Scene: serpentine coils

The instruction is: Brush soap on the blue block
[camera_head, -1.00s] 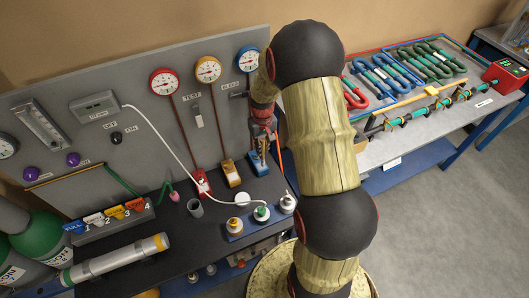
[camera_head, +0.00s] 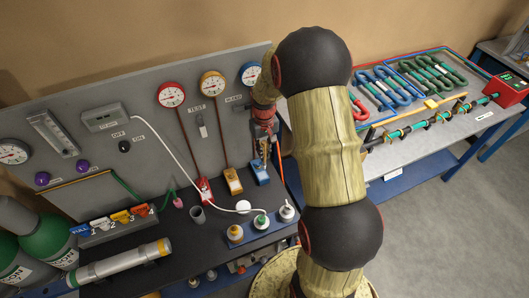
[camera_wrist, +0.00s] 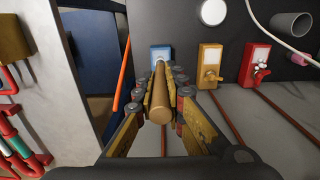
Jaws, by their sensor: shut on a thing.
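My gripper (camera_head: 263,143) is shut on a tan, round brush handle (camera_wrist: 160,105). In the wrist view the handle runs between the two fingers and points away towards the blue block (camera_wrist: 161,52). The blue block also shows in the head view (camera_head: 260,172), at the foot of the panel below the blue-rimmed gauge. My gripper is just above and in front of it. The far end of the brush overlaps the block in the wrist view; I cannot tell whether it touches. The bristles and any soap are too small or hidden to make out.
A yellow block (camera_head: 232,181) and a red block (camera_head: 204,190) with valves stand left of the blue one. A grey cup (camera_head: 197,215), a white disc (camera_head: 243,206) and a blue bottle rack (camera_head: 262,228) are in front. An orange rod (camera_wrist: 122,75) stands close beside my gripper.

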